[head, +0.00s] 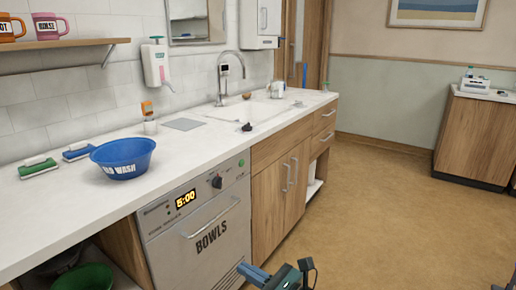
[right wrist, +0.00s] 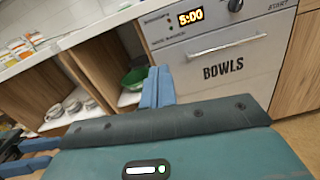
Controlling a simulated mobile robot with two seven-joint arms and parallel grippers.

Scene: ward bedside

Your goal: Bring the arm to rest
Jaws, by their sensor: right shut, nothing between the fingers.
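My right gripper (head: 252,275) shows at the bottom edge of the head view, in front of the bowl washer (head: 203,228). In the right wrist view its blue fingers (right wrist: 157,88) are together with nothing between them. They point toward the washer's front, which also shows in that view (right wrist: 225,70). Two blue fingers (right wrist: 32,155) at the lower left of the right wrist view look like my left gripper, spread apart and empty. My left gripper is outside the head view.
A blue wash bowl (head: 123,160) and two brushes stand on the white counter (head: 62,215). The washer door is shut. Under the counter are open shelves with a green bowl (head: 84,278). The floor (head: 385,215) to the right is clear, up to a wooden cabinet (head: 474,140).

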